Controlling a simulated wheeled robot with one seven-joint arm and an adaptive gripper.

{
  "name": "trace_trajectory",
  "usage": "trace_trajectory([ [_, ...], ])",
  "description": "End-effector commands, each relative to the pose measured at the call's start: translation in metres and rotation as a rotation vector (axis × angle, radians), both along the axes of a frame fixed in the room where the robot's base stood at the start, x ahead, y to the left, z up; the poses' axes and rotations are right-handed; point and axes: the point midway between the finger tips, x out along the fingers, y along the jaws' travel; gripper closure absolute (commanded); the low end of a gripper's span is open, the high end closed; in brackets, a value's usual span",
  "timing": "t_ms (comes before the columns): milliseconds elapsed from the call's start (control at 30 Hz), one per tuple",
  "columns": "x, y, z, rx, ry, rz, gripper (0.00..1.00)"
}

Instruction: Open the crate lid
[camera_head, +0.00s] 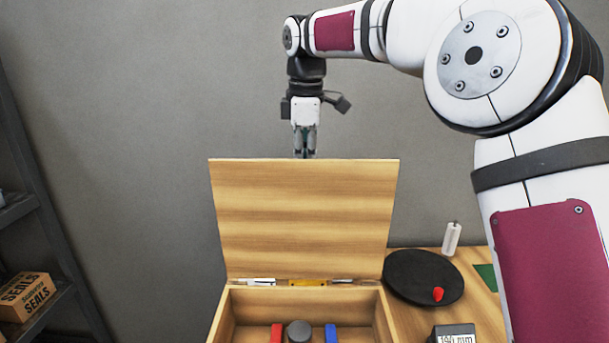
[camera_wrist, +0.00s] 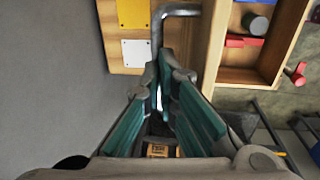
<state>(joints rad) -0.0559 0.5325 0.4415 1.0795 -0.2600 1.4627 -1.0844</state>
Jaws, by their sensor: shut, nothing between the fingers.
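The wooden crate (camera_head: 222,318) is open in the head view, and its lid (camera_head: 305,215) stands up steeply at the back, inner face showing. In the wrist view the lid (camera_wrist: 215,50) shows as a narrow wooden strip beside the crate's open inside. A grey bent metal handle (camera_wrist: 160,20) is at the lid's outer side. My gripper (camera_head: 304,153) is above and behind the lid's top edge, and its tips are partly hidden by the lid. In the wrist view my gripper (camera_wrist: 162,82) has its fingers together and empty, close to the handle; I cannot tell whether they touch it.
In the crate are a red block (camera_head: 277,333), a grey cylinder (camera_head: 299,331) and a blue block (camera_head: 331,333). A black round plate (camera_head: 410,275) with a red piece lies to the right, near a white cylinder (camera_head: 451,238). A shelf with a seals box (camera_head: 27,295) stands at left.

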Motion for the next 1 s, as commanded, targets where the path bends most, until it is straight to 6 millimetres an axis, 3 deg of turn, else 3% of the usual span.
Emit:
trace_trajectory([
  [33,-0.008,-0.003,-0.027,-0.018,0.070,0.001,0.78],
  [100,-0.008,-0.003,-0.027,-0.019,0.071,0.000,0.70],
  [633,-0.008,0.000,-0.019,-0.014,0.058,0.005,0.70],
  [767,-0.008,0.001,-0.009,-0.013,0.056,0.005,0.70],
  [1000,-0.010,0.001,0.034,-0.012,0.053,0.004,0.70],
])
